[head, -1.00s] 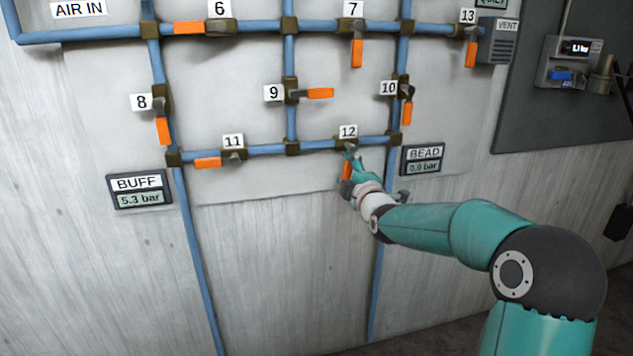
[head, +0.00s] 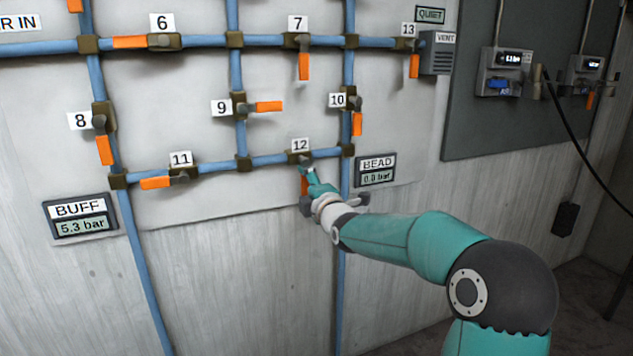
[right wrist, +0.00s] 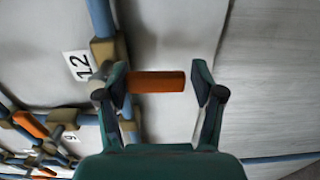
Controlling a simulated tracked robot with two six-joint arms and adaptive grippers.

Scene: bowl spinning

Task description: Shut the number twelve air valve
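The number twelve valve (head: 298,158) sits on the lower blue pipe, under its white "12" label (head: 300,145). Its orange handle (head: 304,184) points down, across the pipe, and is partly hidden by my gripper. In the right wrist view the handle (right wrist: 157,82) lies lengthwise between the fingers. My right gripper (right wrist: 160,88) is open there, with its left finger by the valve end of the handle and a gap between the handle's free end and the right finger. In the head view my right gripper (head: 309,177) is just below the valve. My left gripper is not in view.
Valve 11 (head: 180,172) is left on the same pipe and valve 10 (head: 354,106) is above right. The BEAD gauge (head: 376,170) reads 0.0 bar, close right of my gripper. The BUFF gauge (head: 80,216) reads 5.3 bar. The wall below is mostly clear.

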